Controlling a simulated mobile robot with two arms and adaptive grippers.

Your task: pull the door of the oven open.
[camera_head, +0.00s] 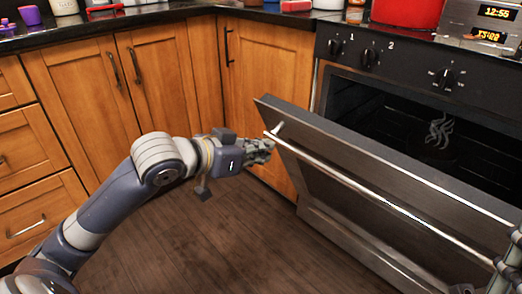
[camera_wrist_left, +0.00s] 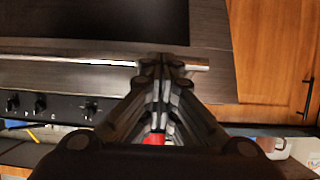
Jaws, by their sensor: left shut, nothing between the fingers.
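The oven door (camera_head: 390,205) is partly open, tilted outward from its lower edge, with the dark oven cavity (camera_head: 400,120) showing behind it. Its long metal handle (camera_head: 370,189) runs along the upper outer face and also shows in the left wrist view (camera_wrist_left: 105,62). My left gripper (camera_head: 270,148) is shut and empty at the left end of the handle. In the left wrist view its closed fingers (camera_wrist_left: 161,75) overlap the handle; contact is unclear. My right gripper (camera_head: 508,265) is cut off at the right edge, near the handle's right end; its jaws cannot be made out.
Wooden cabinets (camera_head: 165,75) and drawers (camera_head: 30,150) stand left of the oven. Control knobs (camera_head: 368,56) line the panel above the cavity. A red pot (camera_head: 407,12) is on top. The wooden floor (camera_head: 230,240) in front is clear.

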